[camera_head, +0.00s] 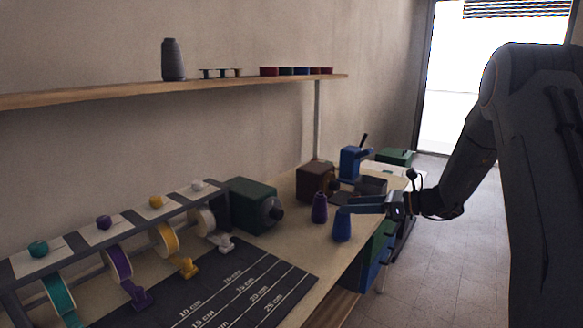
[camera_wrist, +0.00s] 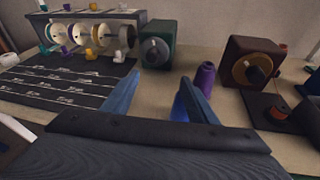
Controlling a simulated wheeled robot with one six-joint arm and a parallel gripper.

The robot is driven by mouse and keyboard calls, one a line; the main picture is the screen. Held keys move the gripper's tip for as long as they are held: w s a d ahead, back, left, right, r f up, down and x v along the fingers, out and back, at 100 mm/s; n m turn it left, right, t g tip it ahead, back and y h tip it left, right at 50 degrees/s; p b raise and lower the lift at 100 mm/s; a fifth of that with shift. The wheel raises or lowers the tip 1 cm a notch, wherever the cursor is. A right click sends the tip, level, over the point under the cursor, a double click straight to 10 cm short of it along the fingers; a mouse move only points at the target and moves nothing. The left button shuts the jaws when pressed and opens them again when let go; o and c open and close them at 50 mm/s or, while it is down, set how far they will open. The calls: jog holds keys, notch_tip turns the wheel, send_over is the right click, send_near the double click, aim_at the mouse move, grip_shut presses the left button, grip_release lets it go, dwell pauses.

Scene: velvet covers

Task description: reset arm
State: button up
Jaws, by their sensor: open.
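My gripper (camera_head: 352,212) is out over the right part of the workbench in the head view, with its blue fingers reaching left. In the wrist view its two blue fingers (camera_wrist: 155,95) stand apart with bare bench between them. A purple thread cone (camera_head: 320,208) stands upright on the bench just left of the fingers. In the wrist view the cone (camera_wrist: 205,78) shows beyond the right finger, outside the gap. Nothing is seen held. My dark arm comes in from the right of the head view.
A ribbon rack (camera_head: 125,228) and dark measuring mat (camera_head: 255,285) lie left. A green machine (camera_head: 252,205) and brown machine (camera_head: 315,180) stand along the wall. A blue device (camera_head: 352,162) stands behind the gripper. A wall shelf (camera_head: 200,90) runs above. Floor is clear right of the bench.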

jog(key=s+a+f+n+g+h+b, duration=0.1)
jog(key=s+a+f+n+g+h, duration=0.15)
jog(key=s, duration=0.35)
jog(key=s+a+f+n+g+h, duration=0.1)
jog(key=s+a+n+g, duration=0.1)
jog(key=s+n, duration=0.3)
jog(key=s+a+f+n+g+h+b, duration=0.1)
jog(key=s+a+n+g+h, duration=0.1)
jog(key=s, duration=0.5)
jog(key=s+d+f+n+h+b, duration=0.1)
jog(key=s+d+f+n+h, duration=0.1)
jog(key=s+n, duration=0.5)
jog(key=s+d+f+n+h+b, duration=0.1)
jog(key=s+d+n+h, duration=0.3)
jog(key=s, duration=0.8)
jog(key=f+n+h, duration=0.1)
jog(key=n+h, duration=0.1)
jog(key=n, duration=0.2)
jog(key=shift+d, duration=0.4)
